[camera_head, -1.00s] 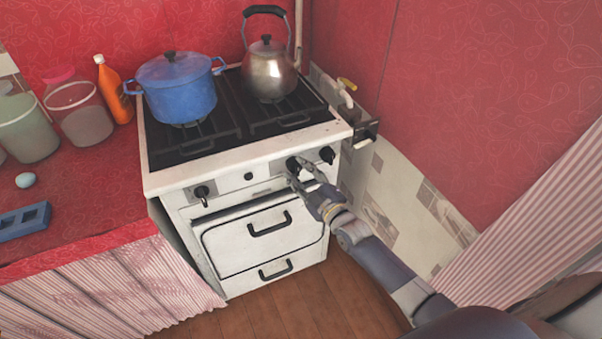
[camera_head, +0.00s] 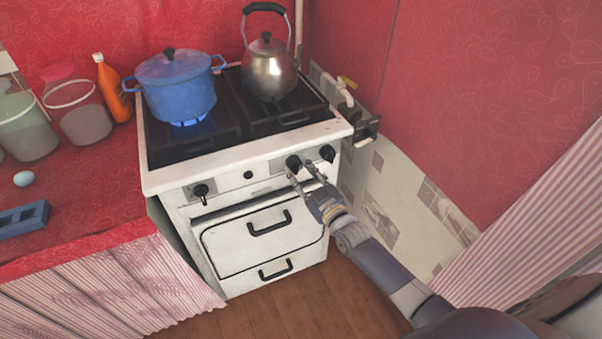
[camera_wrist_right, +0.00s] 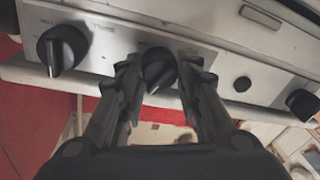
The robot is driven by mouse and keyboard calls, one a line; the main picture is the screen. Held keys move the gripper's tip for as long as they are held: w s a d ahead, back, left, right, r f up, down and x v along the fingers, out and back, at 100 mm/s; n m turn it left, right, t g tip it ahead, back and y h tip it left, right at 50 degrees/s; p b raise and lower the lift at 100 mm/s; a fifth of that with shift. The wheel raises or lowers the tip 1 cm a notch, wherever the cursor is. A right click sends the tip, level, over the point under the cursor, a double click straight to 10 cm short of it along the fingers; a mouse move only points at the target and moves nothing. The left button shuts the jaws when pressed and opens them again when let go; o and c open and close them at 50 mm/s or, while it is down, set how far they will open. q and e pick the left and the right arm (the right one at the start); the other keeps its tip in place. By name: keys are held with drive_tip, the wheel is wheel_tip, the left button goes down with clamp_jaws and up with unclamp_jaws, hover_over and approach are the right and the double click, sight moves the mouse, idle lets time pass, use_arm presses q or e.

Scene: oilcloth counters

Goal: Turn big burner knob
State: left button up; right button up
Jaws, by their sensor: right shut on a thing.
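The white stove (camera_head: 240,172) has black knobs along its front panel. My right gripper (camera_head: 305,175) reaches the panel from the lower right and is shut on a black burner knob (camera_head: 293,163), the second from the right. In the right wrist view, that knob (camera_wrist_right: 158,68) sits between the two fingers of my right gripper (camera_wrist_right: 160,85), with its ridge slightly tilted. A blue flame (camera_head: 187,122) shows under the blue pot (camera_head: 180,92) on the left burner. My left gripper is not in view.
Another knob (camera_head: 327,153) is close on the right of the held one. A knob (camera_head: 200,190) is at the panel's left. A kettle (camera_head: 269,72) stands on the right burner. An oven handle (camera_head: 270,223) is below. The floor in front is clear.

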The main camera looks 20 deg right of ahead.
drive_tip(key=shift+m, duration=2)
drive_tip(key=o, duration=1.1)
drive_tip(key=s, duration=0.4)
drive_tip(key=s+d, duration=0.1)
drive_tip(key=s, duration=0.3)
drive_tip(key=s+f, duration=0.1)
drive_tip(key=s, duration=0.3)
drive_tip(key=shift+d+f, duration=0.1)
drive_tip(key=shift+d, duration=0.1)
